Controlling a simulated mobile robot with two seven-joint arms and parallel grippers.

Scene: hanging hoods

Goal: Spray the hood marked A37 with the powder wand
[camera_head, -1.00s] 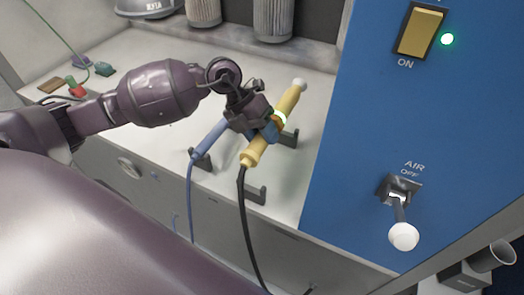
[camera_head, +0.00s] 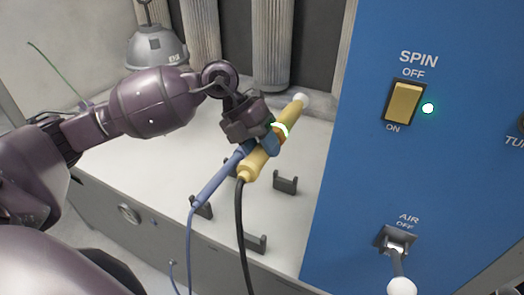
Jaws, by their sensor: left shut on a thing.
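My left gripper (camera_head: 262,128) is shut on the yellow wand (camera_head: 258,162), with its blue fingers around the wand's upper part. The wand is tilted, its white round tip (camera_head: 302,100) pointing up and right, and a black cable hangs from its lower end. It is held above the grey bench. A grey domed hood (camera_head: 156,47) hangs from a hook at the back left; its marking is too small to read. A blue wand (camera_head: 213,182) lies in its cradle partly behind the yellow one. My right gripper is not in view.
Empty dark cradle brackets (camera_head: 285,183) stand on the bench (camera_head: 140,165). A blue panel (camera_head: 350,175) at right carries a yellow SPIN switch (camera_head: 403,103), a lit green lamp (camera_head: 428,108) and an AIR lever (camera_head: 398,262). Pleated filters (camera_head: 270,45) line the back.

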